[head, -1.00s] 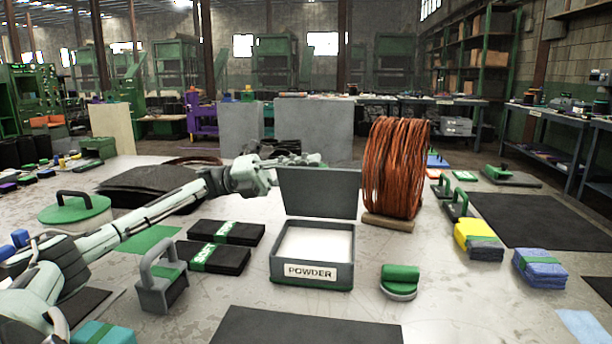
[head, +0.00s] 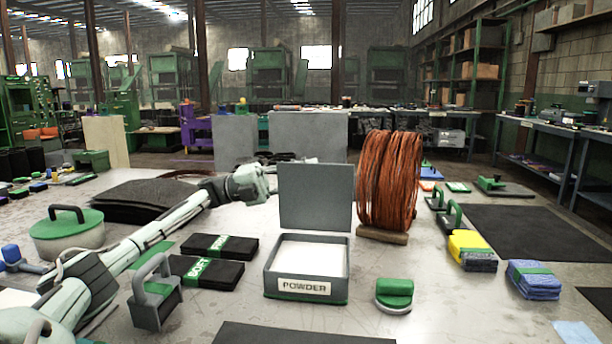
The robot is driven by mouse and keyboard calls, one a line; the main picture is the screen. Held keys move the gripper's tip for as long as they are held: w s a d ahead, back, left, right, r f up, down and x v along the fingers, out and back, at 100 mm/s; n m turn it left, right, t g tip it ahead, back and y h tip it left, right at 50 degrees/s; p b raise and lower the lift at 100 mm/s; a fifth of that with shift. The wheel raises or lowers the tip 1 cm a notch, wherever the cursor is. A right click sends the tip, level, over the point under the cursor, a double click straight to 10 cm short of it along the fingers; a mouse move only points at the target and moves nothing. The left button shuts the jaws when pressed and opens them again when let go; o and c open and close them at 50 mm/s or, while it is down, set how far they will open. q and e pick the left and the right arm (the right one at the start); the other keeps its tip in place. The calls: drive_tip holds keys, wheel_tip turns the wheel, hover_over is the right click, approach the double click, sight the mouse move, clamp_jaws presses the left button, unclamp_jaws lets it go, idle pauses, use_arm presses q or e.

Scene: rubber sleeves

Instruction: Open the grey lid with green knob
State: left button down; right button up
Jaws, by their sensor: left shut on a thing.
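The grey lid (head: 315,197) stands raised, roughly upright, at the back edge of the grey box labelled POWDER (head: 303,287). The box is open and white powder (head: 311,258) shows inside. The lid's plain face is towards me; its green knob is hidden, on the far side if it is there. My left gripper (head: 268,180) reaches in from the left to behind the lid's left edge. Its fingers are partly hidden by the lid, and it is shut on the lid as far as I can see. My right gripper is not in view.
A copper wire coil (head: 389,182) stands close to the lid's right. A grey handled block (head: 154,296) and a green-topped stamp (head: 394,295) flank the box.

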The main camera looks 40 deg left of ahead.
use_arm(q)
drive_tip(key=c, duration=1.3)
unclamp_jaws()
drive_tip(key=shift+o, duration=0.2)
drive_tip(key=v, duration=1.2)
